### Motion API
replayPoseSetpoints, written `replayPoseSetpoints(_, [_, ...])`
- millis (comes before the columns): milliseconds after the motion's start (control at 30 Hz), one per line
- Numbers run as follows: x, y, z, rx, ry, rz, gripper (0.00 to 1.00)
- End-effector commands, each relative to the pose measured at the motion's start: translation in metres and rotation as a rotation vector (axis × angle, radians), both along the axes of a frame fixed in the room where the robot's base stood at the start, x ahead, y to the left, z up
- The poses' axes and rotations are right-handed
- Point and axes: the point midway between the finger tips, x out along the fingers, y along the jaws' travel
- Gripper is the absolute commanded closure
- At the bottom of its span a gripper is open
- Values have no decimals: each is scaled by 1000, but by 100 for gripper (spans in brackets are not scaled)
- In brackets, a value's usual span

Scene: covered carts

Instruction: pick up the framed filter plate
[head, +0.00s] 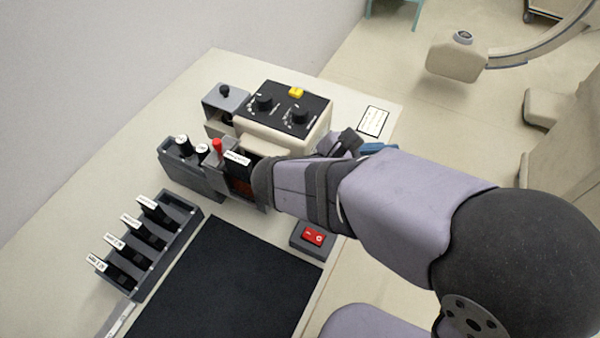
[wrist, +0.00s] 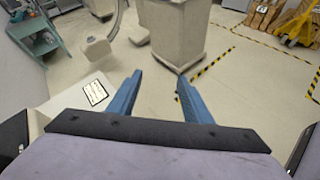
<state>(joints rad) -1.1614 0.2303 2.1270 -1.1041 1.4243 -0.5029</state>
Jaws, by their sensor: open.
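Several dark plates with white labels stand in the slots of a grey rack (head: 190,207) at the left of the table; one of them is a labelled plate (head: 145,238). Another dark plate with a white label (head: 237,158) stands in a holder by the red knob. I cannot tell which of these is the framed filter plate. My gripper (wrist: 159,77) is open and empty, its blue fingers apart, pointing out past the table edge over the floor. In the head view only a bit of blue gripper (head: 379,149) shows behind my arm. No plate shows in the wrist view.
A control box (head: 285,115) with black knobs and a yellow button stands at the back. A red switch (head: 314,236) sits beside a black mat (head: 225,285), which is clear. A printed card (head: 373,121) lies by the table's right edge. My arm hides part of the table.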

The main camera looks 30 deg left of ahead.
Motion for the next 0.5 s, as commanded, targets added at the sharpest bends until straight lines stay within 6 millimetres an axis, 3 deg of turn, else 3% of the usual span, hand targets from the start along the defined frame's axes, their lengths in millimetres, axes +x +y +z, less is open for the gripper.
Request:
replayPoseSetpoints(33, [-5,33,13,-61,-46,112,55])
replayPoseSetpoints(200, [-40,131,65,-235,-247,417,55])
replayPoseSetpoints(400, [-112,213,115,-340,-482,657,55])
replayPoseSetpoints(467, [-136,231,121,-357,-538,707,55])
replayPoseSetpoints(500, [-150,241,114,-368,-555,732,55])
